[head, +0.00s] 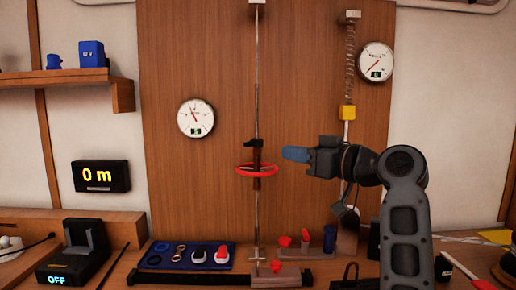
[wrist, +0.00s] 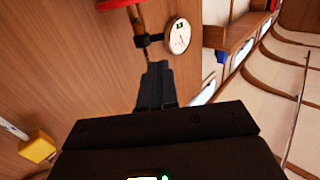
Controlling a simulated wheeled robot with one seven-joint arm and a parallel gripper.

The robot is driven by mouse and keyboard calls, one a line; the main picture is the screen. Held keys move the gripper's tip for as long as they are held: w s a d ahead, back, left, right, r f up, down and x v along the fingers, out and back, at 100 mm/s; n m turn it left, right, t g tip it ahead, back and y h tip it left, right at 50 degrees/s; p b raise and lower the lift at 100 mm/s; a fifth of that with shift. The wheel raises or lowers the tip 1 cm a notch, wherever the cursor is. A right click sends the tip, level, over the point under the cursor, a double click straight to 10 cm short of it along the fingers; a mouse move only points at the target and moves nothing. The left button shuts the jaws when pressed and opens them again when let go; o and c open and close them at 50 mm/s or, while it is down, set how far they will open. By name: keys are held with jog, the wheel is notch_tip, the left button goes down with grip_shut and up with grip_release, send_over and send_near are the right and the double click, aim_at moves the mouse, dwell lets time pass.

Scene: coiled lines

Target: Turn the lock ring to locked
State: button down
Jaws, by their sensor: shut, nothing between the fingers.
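A red ring (head: 258,169) sits around a brown and black fitting (head: 257,153) on a thin vertical line in front of the wood panel. It looks like the lock ring; I cannot read any locked or unlocked mark. My gripper (head: 294,154) is just right of the ring and slightly higher, pointing left, shut and empty. A gap shows between its tips and the fitting. In the wrist view my fingers (wrist: 155,85) are together, and part of the red ring (wrist: 118,4) shows at the top edge, apart from them.
A round gauge (head: 196,118) is on the panel at left, another (head: 376,62) at upper right above a yellow block (head: 347,112) on a coiled line. A blue tray (head: 187,256) with small parts, red pieces (head: 285,241) and a blue cylinder (head: 329,239) stand on the bench below.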

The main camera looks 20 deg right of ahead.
aim_at(249, 145)
jog(key=x, duration=1.1)
